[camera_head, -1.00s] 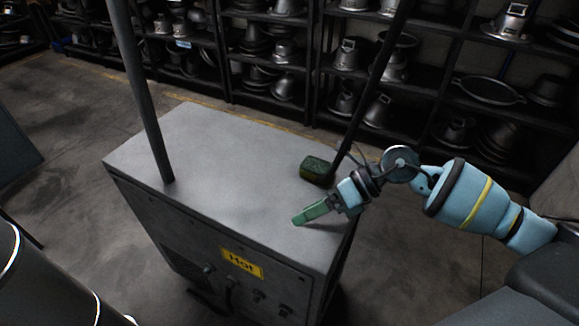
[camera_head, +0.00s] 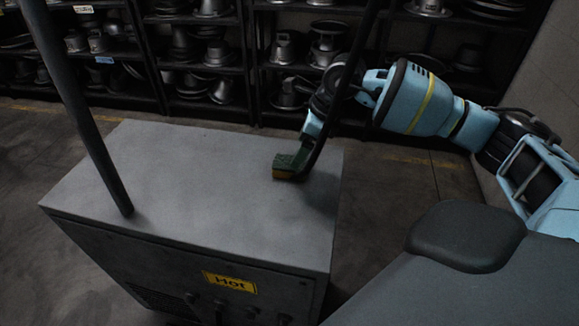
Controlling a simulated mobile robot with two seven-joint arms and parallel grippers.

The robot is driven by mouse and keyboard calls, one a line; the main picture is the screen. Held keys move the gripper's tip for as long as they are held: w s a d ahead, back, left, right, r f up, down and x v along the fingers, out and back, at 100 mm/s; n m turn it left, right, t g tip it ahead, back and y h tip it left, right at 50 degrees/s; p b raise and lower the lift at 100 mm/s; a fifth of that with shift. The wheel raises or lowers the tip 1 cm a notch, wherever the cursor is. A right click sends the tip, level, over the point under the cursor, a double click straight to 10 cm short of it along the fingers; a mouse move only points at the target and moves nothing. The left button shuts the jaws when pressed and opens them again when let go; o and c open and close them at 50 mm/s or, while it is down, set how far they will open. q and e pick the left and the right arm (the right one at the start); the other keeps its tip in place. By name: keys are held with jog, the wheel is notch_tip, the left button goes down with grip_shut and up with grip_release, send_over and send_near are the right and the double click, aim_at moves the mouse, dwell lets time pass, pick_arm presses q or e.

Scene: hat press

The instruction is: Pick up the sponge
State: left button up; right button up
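The sponge (camera_head: 285,174) has a dark green top and an orange-yellow lower part. It is at the right part of the grey machine's top, close to the right post. My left gripper is not in view.
The grey machine (camera_head: 195,185) has a yellow "Hot" label (camera_head: 229,282) and knobs on its front. A dark post (camera_head: 85,130) rises at its left, another (camera_head: 345,90) beside my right gripper. Shelves of metal hat moulds (camera_head: 205,60) stand behind. The middle of the top is clear.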

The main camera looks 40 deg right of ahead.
jog(key=shift+w+x, duration=0.1)
jog(key=shift+x, duration=1.3)
jog(key=shift+w+x, duration=0.15)
jog(key=shift+x, duration=1.3)
jog(key=shift+d+r, duration=0.1)
jog(key=shift+d, duration=0.1)
jog(key=c, duration=1)
